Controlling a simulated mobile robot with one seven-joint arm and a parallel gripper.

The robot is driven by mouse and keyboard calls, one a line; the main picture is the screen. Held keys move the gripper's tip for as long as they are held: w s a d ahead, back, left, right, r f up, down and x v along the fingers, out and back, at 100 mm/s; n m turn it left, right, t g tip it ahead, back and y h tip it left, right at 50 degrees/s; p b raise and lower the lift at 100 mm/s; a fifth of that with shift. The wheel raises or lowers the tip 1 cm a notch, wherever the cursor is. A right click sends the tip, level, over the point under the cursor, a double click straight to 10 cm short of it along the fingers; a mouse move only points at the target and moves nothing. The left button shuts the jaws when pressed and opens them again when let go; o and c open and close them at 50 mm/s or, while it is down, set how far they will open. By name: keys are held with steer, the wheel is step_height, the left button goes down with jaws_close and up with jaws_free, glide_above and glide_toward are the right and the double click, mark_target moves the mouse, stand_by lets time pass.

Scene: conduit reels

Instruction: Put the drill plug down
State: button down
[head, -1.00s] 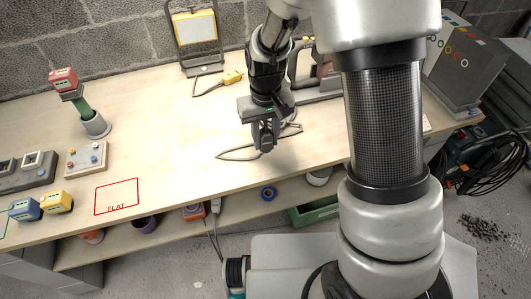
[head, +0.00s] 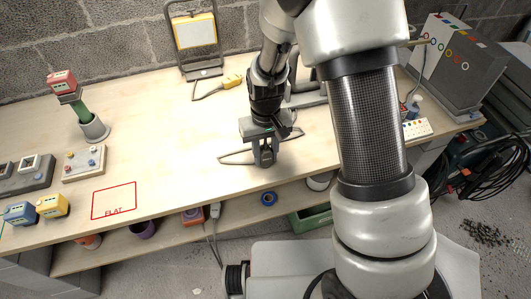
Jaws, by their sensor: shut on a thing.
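My gripper (head: 265,158) is over the front part of the workbench, close to its front edge. It is shut on the drill plug (head: 267,156), a small dark piece that shows only partly between the fingers. The plug's grey cord (head: 236,158) lies on the bench in a loop to the left of and behind the gripper. Whether the plug touches the bench top is hard to tell. The tool behind the gripper, perhaps the drill, is mostly hidden by my arm.
A red outlined area marked FLAT (head: 114,200) is on the bench (head: 160,150) at left. A white strip with coloured dots (head: 417,129) is at right. The middle left is clear.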

steer(key=c, duration=1.3)
jaws_free()
steer(key=shift+f, duration=0.1)
step_height(320, 180, up, 13)
steer(key=p, duration=0.3)
step_height(320, 180, up, 7)
steer(key=t, duration=0.1)
glide_above(266, 148)
steer(key=s+d, duration=0.2)
steer(key=d, duration=0.1)
steer(key=s+d+r+m+t, duration=0.1)
steer(key=s+d+r+t, duration=0.1)
steer(key=s+d+r, duration=0.2)
steer(key=s+d+r+m+t, duration=0.2)
steer(key=s+d+r, duration=0.3)
steer(key=s+r, duration=0.3)
steer(key=s, duration=0.2)
steer(key=shift+s+d+t, duration=0.2)
steer(key=shift+s+t, duration=0.1)
steer(key=shift+s, duration=0.05)
steer(key=shift+r, duration=0.1)
